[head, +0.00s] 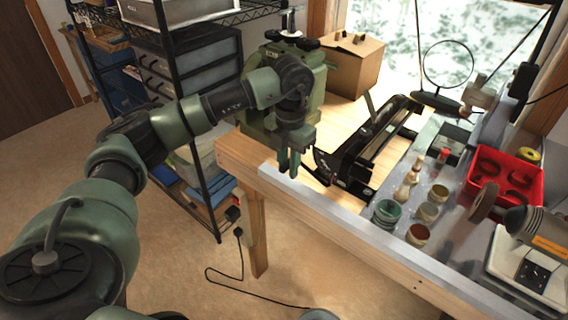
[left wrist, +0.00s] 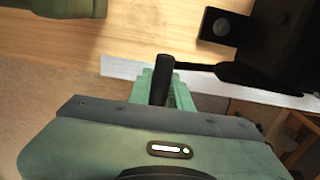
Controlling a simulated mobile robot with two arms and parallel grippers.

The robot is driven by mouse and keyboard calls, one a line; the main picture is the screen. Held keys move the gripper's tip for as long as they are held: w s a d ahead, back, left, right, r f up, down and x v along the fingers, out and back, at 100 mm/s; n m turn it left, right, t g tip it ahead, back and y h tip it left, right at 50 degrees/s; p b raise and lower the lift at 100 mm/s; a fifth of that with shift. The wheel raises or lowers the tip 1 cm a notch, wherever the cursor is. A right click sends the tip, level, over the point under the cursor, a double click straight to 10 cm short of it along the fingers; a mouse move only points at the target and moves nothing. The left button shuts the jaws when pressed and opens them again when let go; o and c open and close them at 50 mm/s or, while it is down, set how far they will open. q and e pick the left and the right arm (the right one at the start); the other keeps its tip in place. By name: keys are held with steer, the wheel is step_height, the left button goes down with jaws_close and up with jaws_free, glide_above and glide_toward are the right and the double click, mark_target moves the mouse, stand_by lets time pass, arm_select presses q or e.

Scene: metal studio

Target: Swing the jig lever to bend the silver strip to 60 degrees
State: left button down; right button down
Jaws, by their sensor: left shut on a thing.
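The black jig (head: 385,140) stands on the wooden bench near its front edge, and its dark body also shows at the upper right of the left wrist view (left wrist: 275,40). The lever's thin rod reaches left from the jig to an upright black handle (left wrist: 161,80). My left gripper (head: 289,163) points down at the bench's front edge. In the left wrist view its green fingers (left wrist: 160,92) are shut around the handle. I cannot make out the silver strip or its bend angle. My right gripper is not in view.
A pale metal trim (head: 350,227) runs along the bench's front edge. Right of the jig are small jars (head: 387,211) and a red tray (head: 508,163). A green machine (head: 312,75) and a cardboard box (head: 353,64) stand behind my gripper. Shelving (head: 213,175) is at left.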

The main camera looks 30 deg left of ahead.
arm_select(q)
steer(key=shift+w+d+r, duration=0.1)
steer(key=shift+w+d, duration=0.05)
steer(key=shift+d, duration=0.25)
steer(key=shift+w+d+r, duration=0.1)
steer(key=shift+d, duration=0.3)
steer(key=c, duration=1.5)
jaws_free()
steer(key=shift+o, duration=1.3)
steer(key=shift+d, duration=0.3)
steer(key=shift+w+d, duration=0.1)
steer(key=shift+d, duration=0.15)
steer(key=shift+a+f, duration=0.1)
steer(key=shift+a, duration=0.1)
